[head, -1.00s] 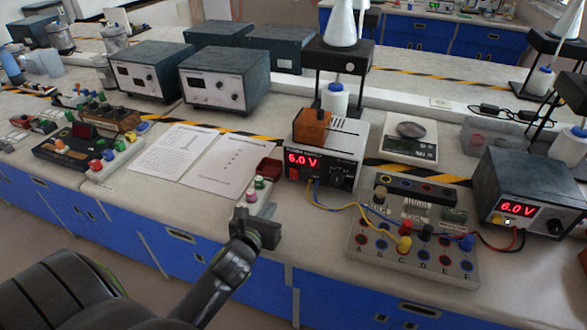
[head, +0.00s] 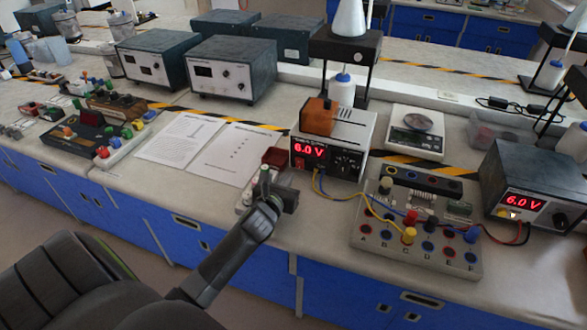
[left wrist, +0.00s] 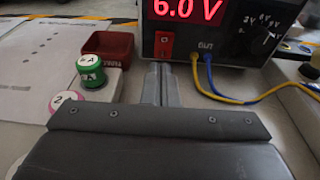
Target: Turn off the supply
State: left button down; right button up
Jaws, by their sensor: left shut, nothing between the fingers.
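My left gripper (head: 265,174) is shut and empty, to the lower left of the supply. In the left wrist view its fingers (left wrist: 160,75) point at the front just below the switch; I cannot tell whether they touch. My right gripper is not in view.
A circuit board (head: 415,237) with leads stands right of the supply. A second, dark supply (head: 525,200) also reads 6.0 V. A small red tray (left wrist: 106,45) and a green-capped piece (left wrist: 92,72) are close left of my fingers. Paper sheets lie farther left.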

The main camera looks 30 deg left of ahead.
aim_at(298, 162)
pick_arm(q)
jog(key=x, duration=0.2)
jog(key=r+x, duration=0.1)
jog(key=x, duration=0.1)
jog(key=shift+w, duration=0.3)
jog(key=shift+w+a, duration=0.1)
jog(key=shift+w, duration=0.15)
